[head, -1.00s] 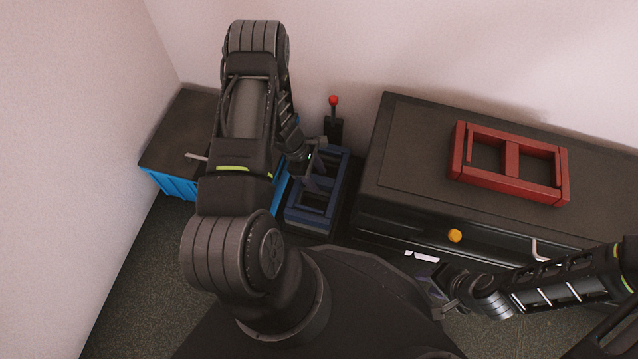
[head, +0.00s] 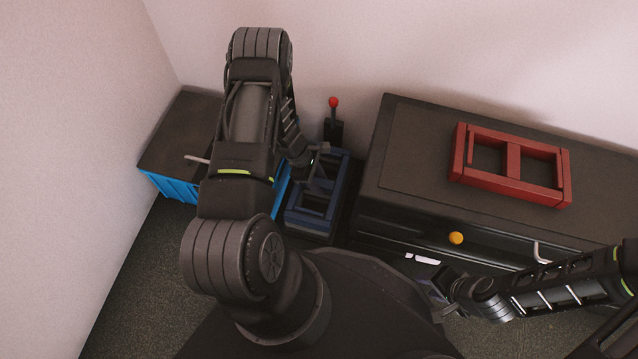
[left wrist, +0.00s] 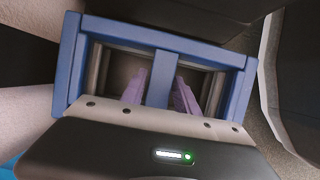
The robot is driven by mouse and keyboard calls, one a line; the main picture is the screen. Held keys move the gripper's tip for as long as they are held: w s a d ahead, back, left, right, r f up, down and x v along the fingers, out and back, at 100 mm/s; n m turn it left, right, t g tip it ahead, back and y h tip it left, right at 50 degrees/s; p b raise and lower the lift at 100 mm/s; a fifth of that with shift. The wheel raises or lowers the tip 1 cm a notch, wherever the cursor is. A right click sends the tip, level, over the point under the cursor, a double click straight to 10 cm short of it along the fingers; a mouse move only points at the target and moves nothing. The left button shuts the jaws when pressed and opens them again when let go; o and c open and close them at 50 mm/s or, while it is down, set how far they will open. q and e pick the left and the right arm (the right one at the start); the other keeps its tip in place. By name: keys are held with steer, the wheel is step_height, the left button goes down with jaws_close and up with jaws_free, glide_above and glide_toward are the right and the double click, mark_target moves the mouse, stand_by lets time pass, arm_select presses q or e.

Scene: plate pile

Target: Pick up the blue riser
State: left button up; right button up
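The blue riser (head: 336,200) is a dark blue rectangular frame with a middle bar and two openings. It lies low in the gap between the blue box and the dark cabinet. In the left wrist view, the riser (left wrist: 237,95) fills the upper middle. My left gripper (head: 318,172) is over it, its fingers reaching down on either side of the middle bar (left wrist: 160,80). The fingers look open around the bar; contact is not clear, and their tips are partly hidden. My right gripper (head: 442,298) is at the lower right, away from the riser; its opening is too small to tell.
The blue box (head: 172,186) with a dark top stands left of the riser. A dark cabinet (head: 400,130) stands right, with a red frame (head: 512,182) on top and a yellow knob (head: 456,238) in front. A red-knobbed lever (head: 333,103) is behind the riser.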

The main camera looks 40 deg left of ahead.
arm_select(q)
jaws_close()
stand_by(1.0)
